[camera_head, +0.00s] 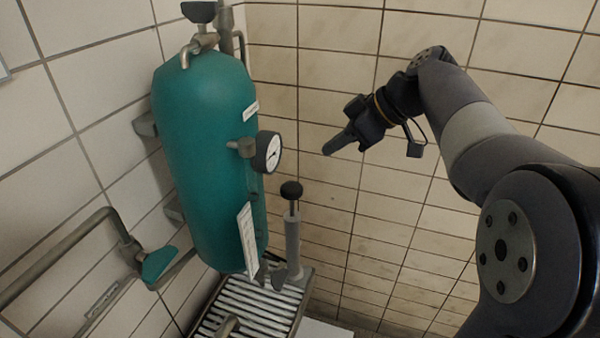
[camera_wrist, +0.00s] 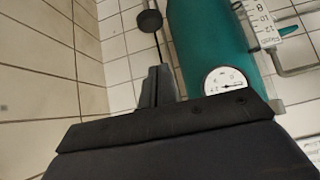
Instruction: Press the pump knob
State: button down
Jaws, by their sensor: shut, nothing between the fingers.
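The pump knob (camera_head: 291,190) is a black round cap on a thin rod above a grey pump cylinder (camera_head: 293,245), standing upright in front of the teal tank. In the wrist view the knob (camera_wrist: 149,21) shows near the top, beyond the fingertips, with its thin rod running down. My gripper (camera_head: 328,150) is shut and empty. In the head view it is above and to the right of the knob, apart from it, pointing down and left. In the wrist view the shut fingers (camera_wrist: 157,72) hide the lower part of the pump.
A teal tank (camera_head: 207,170) with a round gauge (camera_head: 268,152) stands left of the gripper. A slatted grate (camera_head: 250,310) lies below the pump. A pipe with a teal valve handle (camera_head: 158,263) is at the left. Tiled walls close the corner; the air around the knob is free.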

jog(key=shift+w+r, duration=0.25)
jog(key=shift+w, duration=0.3)
jog(key=p, duration=0.1)
send_over(289, 185)
jog(key=s+d, duration=0.1)
jog(key=d, duration=0.1)
jog(key=f, duration=0.7)
jog(key=shift+d, duration=0.2)
notch_tip(289, 185, down, 3)
jog(key=shift+r+p, duration=0.2)
jog(key=shift+p, duration=0.1)
jog(key=shift+f, duration=0.75)
jog(key=shift+f, duration=0.15)
notch_tip(289, 185, down, 6)
jog(key=b, duration=0.8)
jog(key=shift+s+d, duration=0.1)
jog(key=shift+f, duration=0.1)
